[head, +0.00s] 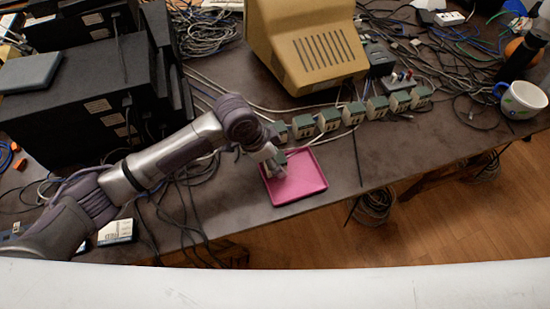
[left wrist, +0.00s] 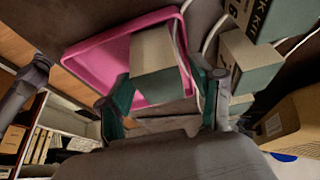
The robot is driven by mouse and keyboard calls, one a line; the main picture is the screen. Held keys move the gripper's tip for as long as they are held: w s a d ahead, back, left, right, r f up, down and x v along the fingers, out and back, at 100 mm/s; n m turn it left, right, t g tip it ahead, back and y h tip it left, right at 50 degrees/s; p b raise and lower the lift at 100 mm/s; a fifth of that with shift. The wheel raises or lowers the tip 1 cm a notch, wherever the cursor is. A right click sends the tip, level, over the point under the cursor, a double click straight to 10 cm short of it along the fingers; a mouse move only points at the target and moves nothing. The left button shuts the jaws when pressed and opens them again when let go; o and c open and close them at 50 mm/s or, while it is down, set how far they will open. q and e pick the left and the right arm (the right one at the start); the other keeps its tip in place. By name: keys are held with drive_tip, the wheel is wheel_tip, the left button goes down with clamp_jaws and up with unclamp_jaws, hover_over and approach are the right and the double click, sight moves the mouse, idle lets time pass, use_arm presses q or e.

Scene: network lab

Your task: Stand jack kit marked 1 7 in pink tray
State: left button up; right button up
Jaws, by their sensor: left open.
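The pink tray (head: 308,186) lies near the table's front edge; it fills the upper left of the left wrist view (left wrist: 92,62). A white and grey-green jack kit (left wrist: 155,66) is between my left gripper's (left wrist: 163,92) fingers, over or in the tray by its rim. I cannot read its number or tell whether it rests on the tray floor. My left gripper (head: 271,155) is open around it and hides most of it in the head view. Several more kits stand in a row behind the tray, including one (head: 328,119) right behind it. My right gripper is not in view.
A beige monitor (head: 305,45) stands behind the row of kits. Black equipment cases (head: 80,100) stand at the left. Loose cables (head: 190,200) lie around the tray's left side. A white mug (head: 522,100) stands at the far right. Bare table lies right of the tray.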

use_arm(q)
drive_tip(key=v, duration=1.2)
